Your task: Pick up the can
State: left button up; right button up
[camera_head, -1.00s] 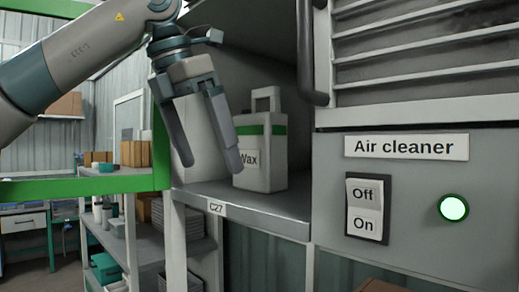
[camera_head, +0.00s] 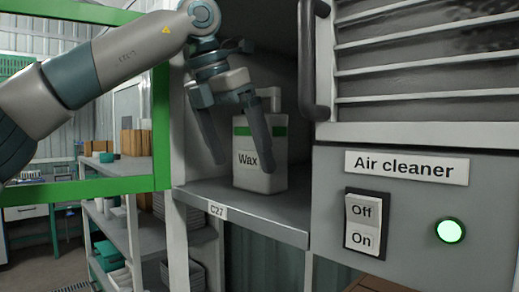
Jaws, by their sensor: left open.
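The can (camera_head: 280,158) is a white jug with a green band, a top handle and a "Wax" label. It stands upright on the grey shelf (camera_head: 245,205) marked C27. My left gripper (camera_head: 246,168) is open in front of the can, fingers pointing down. One finger overlaps the can's front in the picture and the other is to its left. Nothing is held between the fingers. I cannot tell whether a finger touches the can. My right gripper is not in view.
A grey air cleaner panel (camera_head: 400,240) with an Off/On switch (camera_head: 362,223) and a lit green lamp (camera_head: 450,231) stands right of the shelf. A dark handle (camera_head: 313,60) borders the compartment. A green frame (camera_head: 80,191) and shelving (camera_head: 125,235) with boxes are at left.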

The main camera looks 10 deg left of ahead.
aim_at(254, 149)
pick_arm(q)
jog(key=w+d+p, duration=0.2)
jog(key=w, duration=0.1)
jog(key=shift+w+d+r+p, duration=0.15)
jog(key=shift+w+r+p, duration=0.05)
jog(key=shift+p, duration=0.1)
jog(key=shift+w+d+f, duration=0.15)
jog(key=shift+w+f, duration=0.05)
jog(key=shift+w, duration=0.05)
jog(key=shift+w+d+f+p, duration=0.1)
jog(key=shift+w+f+p, duration=0.05)
jog(key=shift+f+p, duration=0.3)
jog(key=shift+f, duration=0.1)
jog(key=shift+c, duration=0.3)
jog(key=c, duration=2)
jog(key=shift+o, duration=0.2)
jog(key=shift+r+b, duration=0.3)
jog(key=shift+r, duration=0.05)
